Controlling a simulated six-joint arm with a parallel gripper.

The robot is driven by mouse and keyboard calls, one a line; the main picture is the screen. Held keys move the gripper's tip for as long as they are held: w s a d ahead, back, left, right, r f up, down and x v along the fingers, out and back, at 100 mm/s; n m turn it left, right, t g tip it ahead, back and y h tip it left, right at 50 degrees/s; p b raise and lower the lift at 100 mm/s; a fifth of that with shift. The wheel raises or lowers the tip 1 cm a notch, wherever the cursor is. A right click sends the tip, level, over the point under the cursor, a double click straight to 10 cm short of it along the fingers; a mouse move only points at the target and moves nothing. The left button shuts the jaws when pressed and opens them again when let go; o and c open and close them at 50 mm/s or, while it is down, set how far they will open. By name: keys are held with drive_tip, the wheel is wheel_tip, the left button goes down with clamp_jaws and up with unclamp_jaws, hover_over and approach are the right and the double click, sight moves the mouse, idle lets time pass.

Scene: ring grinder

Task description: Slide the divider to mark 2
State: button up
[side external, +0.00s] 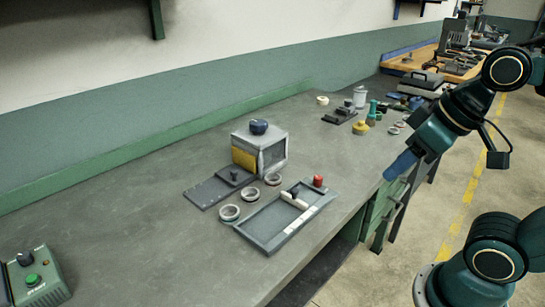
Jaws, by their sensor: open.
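A shallow grey tray (266,239) lies on the bench near its front edge. A pale bar with a small dark knob, which looks like the divider (294,201), lies across the tray near its far right end. A whitish strip (309,215) runs along part of the tray's right edge; marks on it are too small to read. My gripper (400,166) is off to the right of the tray, past the bench's front edge, tilted downward, open and apart from everything. Its fingers are small and hard to make out.
A red-topped piece (318,182) stands at the tray's far end. Several rings (229,212) lie along its left side. A grey box with a dark knob (259,147) and a dark plate (210,191) stand behind. A control box (34,280) is at lower left; bench between is clear.

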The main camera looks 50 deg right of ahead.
drive_tip(key=shift+w+r, duration=0.1)
drive_tip(key=shift+c, duration=0.3)
drive_tip(key=n+g, duration=0.6)
drive_tip(key=n, duration=0.3)
hover_over(294, 189)
wheel_tip(294, 189, down, 5)
wheel_tip(294, 189, down, 14)
drive_tip(key=shift+r, duration=0.1)
drive_tip(key=shift+c, duration=0.2)
clamp_jaws()
